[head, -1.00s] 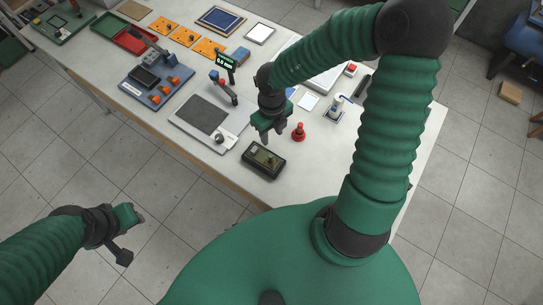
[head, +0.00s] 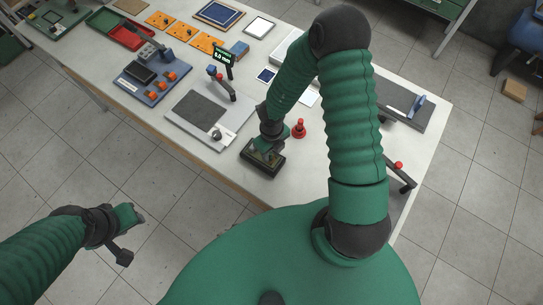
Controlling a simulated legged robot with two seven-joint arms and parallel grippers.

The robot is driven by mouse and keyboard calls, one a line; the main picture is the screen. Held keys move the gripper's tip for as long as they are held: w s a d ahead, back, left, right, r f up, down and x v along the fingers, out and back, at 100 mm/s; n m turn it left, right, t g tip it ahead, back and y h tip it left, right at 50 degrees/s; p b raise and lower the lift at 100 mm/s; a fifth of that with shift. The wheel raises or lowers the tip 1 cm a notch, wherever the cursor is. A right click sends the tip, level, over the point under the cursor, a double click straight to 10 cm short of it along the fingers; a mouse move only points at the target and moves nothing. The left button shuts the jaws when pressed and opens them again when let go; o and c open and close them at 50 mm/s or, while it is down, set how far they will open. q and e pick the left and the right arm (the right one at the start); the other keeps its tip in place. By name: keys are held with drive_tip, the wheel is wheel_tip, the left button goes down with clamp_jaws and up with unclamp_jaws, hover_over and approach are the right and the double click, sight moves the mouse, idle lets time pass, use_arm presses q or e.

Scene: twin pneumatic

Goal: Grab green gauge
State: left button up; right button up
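A small dark box with a greenish face, which looks like the green gauge (head: 257,167), lies near the front edge of the table. My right gripper (head: 265,152) points down onto it from above and covers much of its face. The fingertips are at or just above the box. Whether they touch or grip it is hidden by the gripper. My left gripper (head: 133,214) is away from the table, over the floor at the lower left, with no object seen in it. Its finger gap cannot be made out.
A red knob-like piece (head: 299,128) stands close right of my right gripper. A grey plate (head: 209,118) lies to the left, with a small green-lit display (head: 222,57) behind it. A blue unit with orange knobs (head: 152,82) is farther left. A dark flat block (head: 405,105) is at right.

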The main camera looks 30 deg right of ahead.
drive_tip(key=shift+c, duration=0.7)
drive_tip(key=shift+a+r, duration=0.1)
drive_tip(key=shift+a, duration=0.2)
drive_tip(key=c, duration=0.5)
drive_tip(key=shift+a+r, duration=0.1)
drive_tip(key=shift+a, duration=0.1)
drive_tip(key=shift+c, duration=1)
drive_tip(key=shift+a, duration=0.25)
clamp_jaws()
drive_tip(key=shift+d, duration=0.5)
use_arm(q)
drive_tip(key=shift+a+f, duration=0.1)
drive_tip(key=shift+a, duration=0.45)
use_arm(e)
drive_tip(key=shift+a, duration=0.25)
use_arm(q)
drive_tip(key=shift+d, duration=0.2)
use_arm(e)
drive_tip(key=shift+d, duration=0.2)
